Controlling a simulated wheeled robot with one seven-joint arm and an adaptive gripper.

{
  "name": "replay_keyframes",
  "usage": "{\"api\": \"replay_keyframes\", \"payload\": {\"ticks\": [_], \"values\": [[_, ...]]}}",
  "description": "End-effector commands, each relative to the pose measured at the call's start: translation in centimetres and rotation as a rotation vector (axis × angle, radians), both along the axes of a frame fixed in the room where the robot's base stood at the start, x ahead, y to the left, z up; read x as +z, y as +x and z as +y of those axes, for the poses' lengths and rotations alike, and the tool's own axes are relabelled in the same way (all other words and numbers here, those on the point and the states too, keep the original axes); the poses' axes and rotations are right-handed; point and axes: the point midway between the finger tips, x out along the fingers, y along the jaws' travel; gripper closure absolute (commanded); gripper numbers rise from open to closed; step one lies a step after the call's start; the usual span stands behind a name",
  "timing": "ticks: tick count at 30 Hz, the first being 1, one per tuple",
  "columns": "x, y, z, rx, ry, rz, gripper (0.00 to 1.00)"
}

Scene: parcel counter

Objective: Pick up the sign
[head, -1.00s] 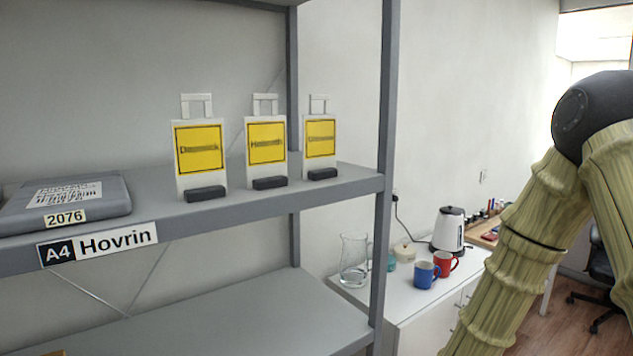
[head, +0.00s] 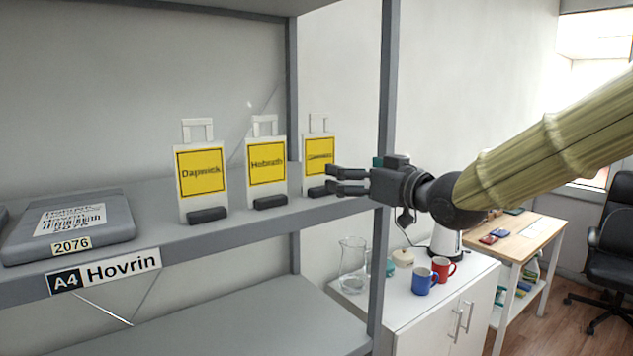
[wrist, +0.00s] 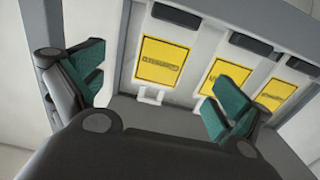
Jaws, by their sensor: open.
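Three white signs with yellow panels and black feet stand upright in a row on the grey shelf: the left sign (head: 202,172), the middle sign (head: 267,164) and the right sign (head: 316,151). My gripper (head: 331,180) is open and empty, at the right sign's lower right. In the head view its fingers cover part of that sign's panel and foot. In the wrist view the signs appear upside down. The right sign (wrist: 166,61) shows between the green-padded fingers, and the right finger covers part of the middle sign (wrist: 213,85). Contact cannot be told.
A grey shelf post (head: 384,260) stands close beside my gripper. A grey case (head: 70,222) lies on the shelf at left. Below right, a white cabinet (head: 425,315) bears a glass jug (head: 352,268), mugs and a kettle. The shelf below (head: 250,320) looks mostly clear.

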Motion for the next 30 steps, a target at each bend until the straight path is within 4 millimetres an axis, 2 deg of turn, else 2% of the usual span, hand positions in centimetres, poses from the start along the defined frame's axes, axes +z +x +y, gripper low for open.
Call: {"api": "replay_keyframes", "payload": {"ticks": [2,6,15,23,30], "values": [[0.8,0.0,0.2,0.003,0.000,-0.011,0.00],[1.2,1.0,1.0,0.005,-0.001,-0.016,0.00],[1.1,3.9,3.1,0.004,-0.002,-0.015,0.00],[1.1,4.6,3.7,0.004,-0.001,-0.014,0.00],[1.3,6.3,5.5,0.005,-0.002,-0.014,0.00]]}}
